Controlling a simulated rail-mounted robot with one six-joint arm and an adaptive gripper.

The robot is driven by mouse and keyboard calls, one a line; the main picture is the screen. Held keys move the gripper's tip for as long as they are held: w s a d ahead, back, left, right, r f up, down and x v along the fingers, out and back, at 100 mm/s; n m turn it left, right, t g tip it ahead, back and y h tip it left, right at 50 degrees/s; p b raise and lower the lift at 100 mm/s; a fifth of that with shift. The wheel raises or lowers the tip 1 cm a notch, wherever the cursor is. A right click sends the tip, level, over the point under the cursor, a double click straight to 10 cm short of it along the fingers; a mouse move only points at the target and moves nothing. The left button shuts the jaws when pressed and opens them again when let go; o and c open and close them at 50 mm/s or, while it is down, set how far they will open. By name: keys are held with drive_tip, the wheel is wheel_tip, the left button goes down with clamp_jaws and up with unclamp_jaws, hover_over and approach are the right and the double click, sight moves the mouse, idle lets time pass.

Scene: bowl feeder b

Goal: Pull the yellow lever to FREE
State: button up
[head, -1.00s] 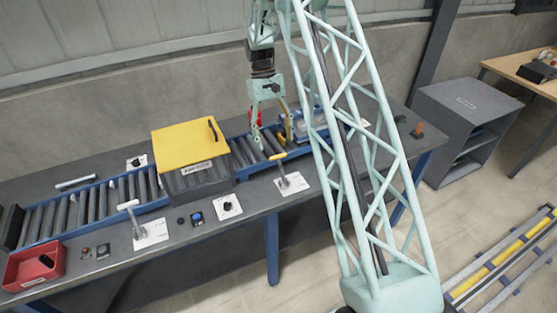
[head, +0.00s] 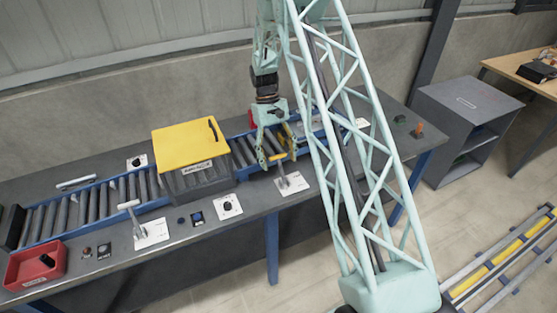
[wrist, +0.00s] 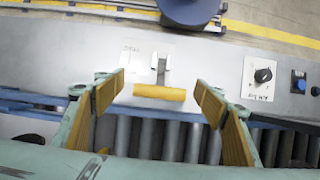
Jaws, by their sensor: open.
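The yellow lever (wrist: 160,92) shows in the wrist view as a yellow crossbar on a grey stem, over a white label plate (wrist: 143,60). In the head view the lever (head: 278,157) stands at the front edge of the roller conveyor. My gripper (wrist: 163,90) is open, with one yellow-padded finger to each side of the crossbar and no visible contact. In the head view my gripper (head: 276,160) is low over the conveyor at the lever. The plate's lettering is too small to read.
A yellow-lidded box (head: 188,145) straddles the conveyor to the left. A white-handled lever (head: 130,206), a black knob (head: 227,206) and a blue button (head: 197,216) sit along the bench front. A red bin (head: 35,265) is at far left.

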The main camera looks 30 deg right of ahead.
drive_tip(key=c, duration=1.2)
